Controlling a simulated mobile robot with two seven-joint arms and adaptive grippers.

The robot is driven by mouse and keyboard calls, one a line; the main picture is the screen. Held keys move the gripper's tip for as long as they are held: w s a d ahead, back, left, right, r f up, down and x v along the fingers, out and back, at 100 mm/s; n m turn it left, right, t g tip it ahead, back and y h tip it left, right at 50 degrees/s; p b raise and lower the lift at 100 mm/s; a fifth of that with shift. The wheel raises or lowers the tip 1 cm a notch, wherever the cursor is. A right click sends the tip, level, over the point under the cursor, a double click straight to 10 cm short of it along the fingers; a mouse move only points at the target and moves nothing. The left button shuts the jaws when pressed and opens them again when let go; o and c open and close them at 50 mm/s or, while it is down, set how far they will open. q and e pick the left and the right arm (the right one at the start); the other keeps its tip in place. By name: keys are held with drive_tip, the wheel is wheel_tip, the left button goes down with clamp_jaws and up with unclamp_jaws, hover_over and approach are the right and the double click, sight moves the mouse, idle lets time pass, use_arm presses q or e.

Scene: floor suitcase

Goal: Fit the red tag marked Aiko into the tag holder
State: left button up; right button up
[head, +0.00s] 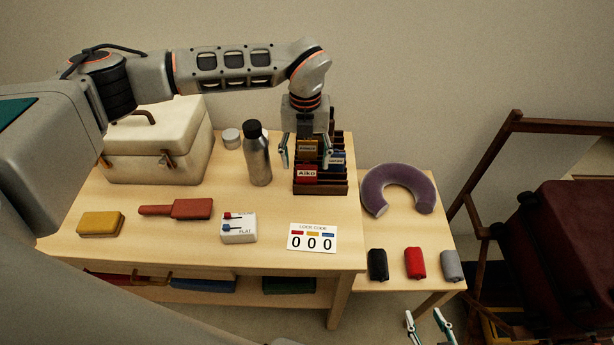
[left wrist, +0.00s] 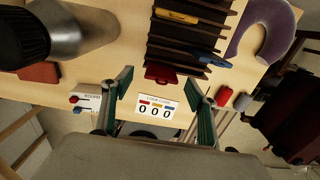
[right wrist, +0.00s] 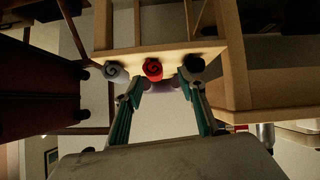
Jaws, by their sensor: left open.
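The red tag marked Aiko (head: 306,174) stands in the front of a dark slotted rack (head: 322,189) on the table. It also shows in the left wrist view (left wrist: 163,75), beyond the fingertips. My left gripper (head: 305,160) is over the rack, its open fingers on either side of the tag's line, holding nothing. My right gripper (head: 426,314) is at the bottom edge of the head view, open and empty, its fingers apart in the right wrist view (right wrist: 158,85). A dark red suitcase (head: 572,240) is at the right. I cannot make out the tag holder.
A yellow tag (head: 307,147) and a blue tag (head: 337,161) share the rack. A steel bottle (head: 257,160) stands close on its left, a purple neck pillow (head: 377,190) on its right. A lock code card (head: 312,238) lies in front. Three rolled items line the side table's front.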

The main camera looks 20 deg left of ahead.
sight(307, 168)
use_arm(q)
drive_tip(key=shift+d+f, duration=0.15)
drive_tip(key=shift+f, duration=1.65)
drive_tip(key=c, duration=1)
drive_tip(key=shift+r, duration=0.1)
